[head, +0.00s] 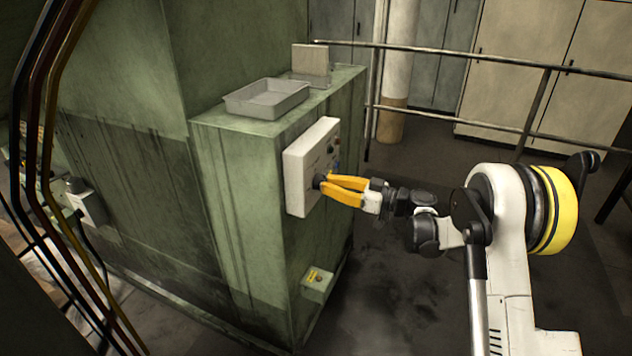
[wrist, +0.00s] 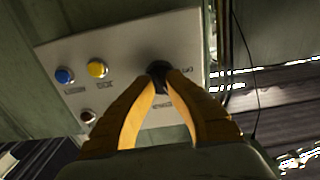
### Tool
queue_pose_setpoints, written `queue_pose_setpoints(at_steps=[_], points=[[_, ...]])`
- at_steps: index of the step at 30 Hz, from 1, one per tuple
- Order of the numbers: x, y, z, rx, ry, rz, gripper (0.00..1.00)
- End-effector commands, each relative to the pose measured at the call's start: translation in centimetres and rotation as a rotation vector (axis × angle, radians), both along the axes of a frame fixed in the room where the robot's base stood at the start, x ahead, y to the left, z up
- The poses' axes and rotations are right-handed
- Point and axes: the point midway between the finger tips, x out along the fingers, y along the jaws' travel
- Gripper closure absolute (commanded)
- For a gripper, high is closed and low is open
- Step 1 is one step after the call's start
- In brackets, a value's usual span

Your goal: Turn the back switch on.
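A white control panel (head: 300,188) is fixed to the side of the green machine cabinet (head: 245,200). It also shows in the wrist view (wrist: 120,45). A round black switch knob (wrist: 158,67) sits on the panel, with small labels beside it that I cannot read. The yellow fingers of my gripper (head: 325,182) reach the panel at this knob. In the wrist view the fingertips (wrist: 157,78) are close together, one on each side of the knob, and seem closed on it. They hide part of the knob, so its turned position is unclear.
The panel also has a blue button (wrist: 64,75), a yellow button (wrist: 97,69) and a dark button (wrist: 88,116). A grey tray (head: 266,100) lies on the cabinet top. A small box (head: 318,284) is mounted lower down. A railing (head: 450,118) runs behind.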

Motion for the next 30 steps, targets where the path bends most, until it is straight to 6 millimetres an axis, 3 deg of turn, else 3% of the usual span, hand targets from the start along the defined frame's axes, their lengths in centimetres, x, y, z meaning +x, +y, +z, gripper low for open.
queue_pose_setpoints(at_steps=[7, 24, 30], points=[[0.04, 0.32, 0.04, 0.010, 0.024, 0.002, 1.00], [0.02, 0.41, 0.01, 0.221, 0.605, 0.005, 1.00], [0.02, 0.44, 0.14, 0.234, 0.636, 0.005, 1.00]])
